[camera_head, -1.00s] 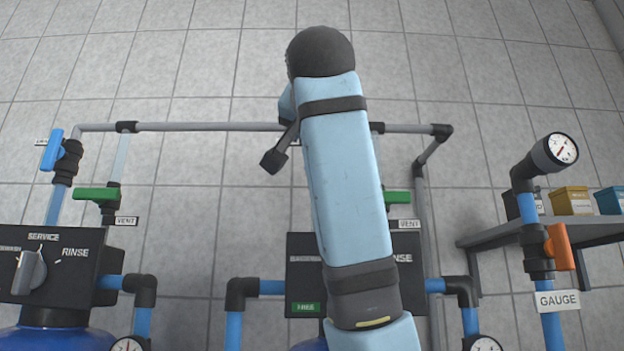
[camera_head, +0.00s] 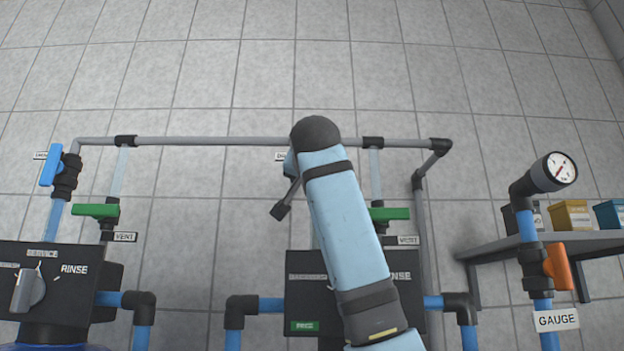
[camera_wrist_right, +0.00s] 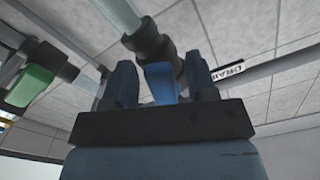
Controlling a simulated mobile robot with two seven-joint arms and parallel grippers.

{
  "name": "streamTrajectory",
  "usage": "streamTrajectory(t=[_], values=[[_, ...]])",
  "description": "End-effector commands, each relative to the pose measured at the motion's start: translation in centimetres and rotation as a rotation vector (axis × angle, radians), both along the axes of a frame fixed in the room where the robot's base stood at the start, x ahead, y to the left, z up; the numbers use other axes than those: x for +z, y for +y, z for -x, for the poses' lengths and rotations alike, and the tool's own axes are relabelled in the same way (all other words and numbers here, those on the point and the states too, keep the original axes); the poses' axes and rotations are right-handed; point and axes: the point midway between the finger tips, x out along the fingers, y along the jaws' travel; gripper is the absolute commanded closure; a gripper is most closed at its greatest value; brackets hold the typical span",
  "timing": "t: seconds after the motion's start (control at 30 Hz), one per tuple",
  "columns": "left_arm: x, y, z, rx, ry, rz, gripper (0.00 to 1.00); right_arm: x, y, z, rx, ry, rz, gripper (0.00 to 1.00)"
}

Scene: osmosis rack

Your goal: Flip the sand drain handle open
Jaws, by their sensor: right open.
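The blue drain handle (camera_wrist_right: 161,82) shows in the right wrist view, below a dark valve body (camera_wrist_right: 148,42) on a pipe. A DRAIN label (camera_wrist_right: 231,70) is beside it. My right gripper (camera_wrist_right: 160,78) is open, with one finger on each side of the handle and a visible gap on both sides. My left gripper is in neither current view.
Green vent handles stand at left (camera_head: 95,211) and right (camera_head: 390,214) of the arm. A grey pipe (camera_head: 220,141) runs across behind. Black control boxes (camera_head: 60,280) sit low. A gauge (camera_head: 553,172) with an orange handle (camera_head: 557,266) and a shelf (camera_head: 570,243) are at right.

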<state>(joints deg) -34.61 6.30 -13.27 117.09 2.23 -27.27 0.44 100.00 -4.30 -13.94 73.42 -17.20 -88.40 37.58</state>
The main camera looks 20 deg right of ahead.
Motion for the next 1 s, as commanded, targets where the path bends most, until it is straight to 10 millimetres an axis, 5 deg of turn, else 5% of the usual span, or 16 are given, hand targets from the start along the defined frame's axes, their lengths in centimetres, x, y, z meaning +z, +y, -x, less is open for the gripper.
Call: streamTrajectory(t=[0.2,0.4,1.0], values=[[0.0,0.1,0.0,-0.004,-0.002,-0.004,0.57,0.0,0.0,0.0,0.0,0.0,0.0,0.5],[0.0,0.3,0.1,-0.011,-0.003,-0.012,0.57,0.0,0.0,0.0,0.0,0.0,0.0,0.96],[0.6,0.1,0.0,-0.008,-0.011,-0.008,0.57,-0.1,-1.3,0.4,0.0,0.106,0.374,0.97]])
